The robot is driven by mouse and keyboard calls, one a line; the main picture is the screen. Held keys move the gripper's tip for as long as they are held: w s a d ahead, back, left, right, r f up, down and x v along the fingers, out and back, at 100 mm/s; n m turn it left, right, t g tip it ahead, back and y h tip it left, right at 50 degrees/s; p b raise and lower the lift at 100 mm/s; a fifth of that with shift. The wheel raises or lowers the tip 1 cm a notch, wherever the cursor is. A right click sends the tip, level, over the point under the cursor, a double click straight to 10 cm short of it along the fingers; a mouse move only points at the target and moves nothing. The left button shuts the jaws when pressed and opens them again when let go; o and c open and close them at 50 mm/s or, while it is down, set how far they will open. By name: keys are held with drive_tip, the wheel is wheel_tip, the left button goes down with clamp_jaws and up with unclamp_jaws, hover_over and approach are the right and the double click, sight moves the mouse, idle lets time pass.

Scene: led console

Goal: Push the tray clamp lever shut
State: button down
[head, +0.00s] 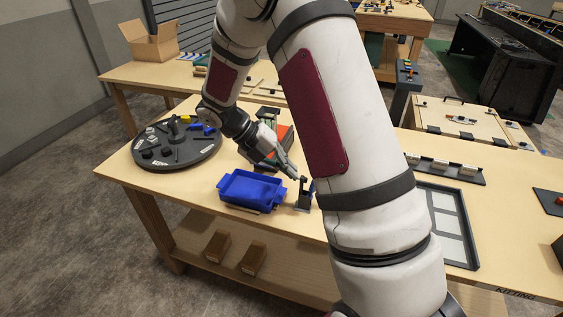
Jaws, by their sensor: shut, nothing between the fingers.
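A blue tray (251,189) sits near the front edge of the wooden table (130,172). A small dark clamp (304,197) stands just right of the tray, with an upright part at its top. My gripper (295,175) is shut and empty, pointing down and right, with its fingertips close to the top of the clamp. I cannot tell whether the fingertips touch it. My arm hides what lies just right of the clamp, and the lever's exact position is too small to make out.
A dark round turntable (176,155) with several small parts stands left of the tray. An orange-red item (285,138) lies behind my gripper. A dark-framed panel (447,225) and a rack (445,168) are right of my arm. Bare tabletop shows left of the tray.

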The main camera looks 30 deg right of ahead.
drive_tip(key=shift+p+x, duration=0.35)
drive_tip(key=shift+x, duration=2.3)
drive_tip(key=shift+s+r, duration=0.1)
drive_tip(key=shift+s+d+p, duration=0.1)
drive_tip(key=shift+s+p, duration=0.1)
drive_tip(key=shift+p, duration=0.25)
